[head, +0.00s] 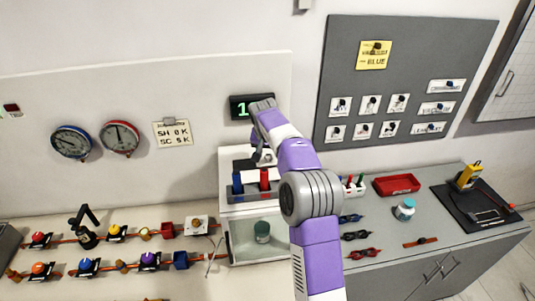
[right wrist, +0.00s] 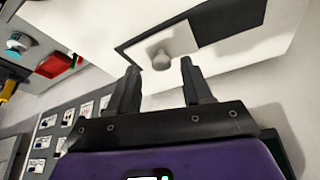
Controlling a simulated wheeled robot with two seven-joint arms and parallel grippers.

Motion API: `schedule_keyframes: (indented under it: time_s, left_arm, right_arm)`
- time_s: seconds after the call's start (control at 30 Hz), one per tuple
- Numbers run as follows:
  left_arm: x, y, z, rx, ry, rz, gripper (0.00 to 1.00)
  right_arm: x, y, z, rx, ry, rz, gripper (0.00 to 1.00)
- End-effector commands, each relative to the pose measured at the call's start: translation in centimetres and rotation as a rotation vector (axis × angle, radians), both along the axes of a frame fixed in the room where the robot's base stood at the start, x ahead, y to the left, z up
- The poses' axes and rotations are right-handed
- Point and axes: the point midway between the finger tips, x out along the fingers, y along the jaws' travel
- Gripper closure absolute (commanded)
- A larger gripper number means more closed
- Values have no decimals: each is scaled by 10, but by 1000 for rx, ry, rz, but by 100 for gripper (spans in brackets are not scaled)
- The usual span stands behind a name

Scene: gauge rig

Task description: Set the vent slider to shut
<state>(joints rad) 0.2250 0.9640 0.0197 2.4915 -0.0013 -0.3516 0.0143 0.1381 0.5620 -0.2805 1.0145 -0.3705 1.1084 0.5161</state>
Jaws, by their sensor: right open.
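The vent slider (right wrist: 180,42) shows in the right wrist view as a pale plate with a rounded grey knob (right wrist: 160,61). It lies over a dark opening on top of a white cabinet (head: 228,211). A broad dark area shows on the right of the plate, and a thin dark strip on its left. My right gripper (right wrist: 158,80) is open, its two dark fingers on either side of the knob in the picture. Contact cannot be told, and no grip on the knob shows. In the head view my purple and white right arm hides part of the cabinet top. My left gripper is not in view.
Blue and red items (head: 264,178) stand at the cabinet front, close below my right gripper. A small green-digit display (head: 240,107) is on the wall behind. Valves line the left bench.

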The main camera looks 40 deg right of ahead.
Motion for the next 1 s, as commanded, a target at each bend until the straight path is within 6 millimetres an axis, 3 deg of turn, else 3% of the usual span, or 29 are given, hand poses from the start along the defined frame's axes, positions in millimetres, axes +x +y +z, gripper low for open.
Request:
schedule_keyframes:
  time_s: [0.2, 0.47, 0.8, 1.0]
  left_arm:
    - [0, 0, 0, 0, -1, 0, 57]
    - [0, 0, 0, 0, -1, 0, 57]
    - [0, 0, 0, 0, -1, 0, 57]
    - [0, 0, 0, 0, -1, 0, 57]
  right_arm:
    - [5, -5, -18, 1, 1, 0, 50]
    - [6, -6, -20, 0, 0, 1, 50]
    - [6, -5, -19, 0, 0, 1, 99]
    - [6, -6, -19, 0, 0, 1, 100]
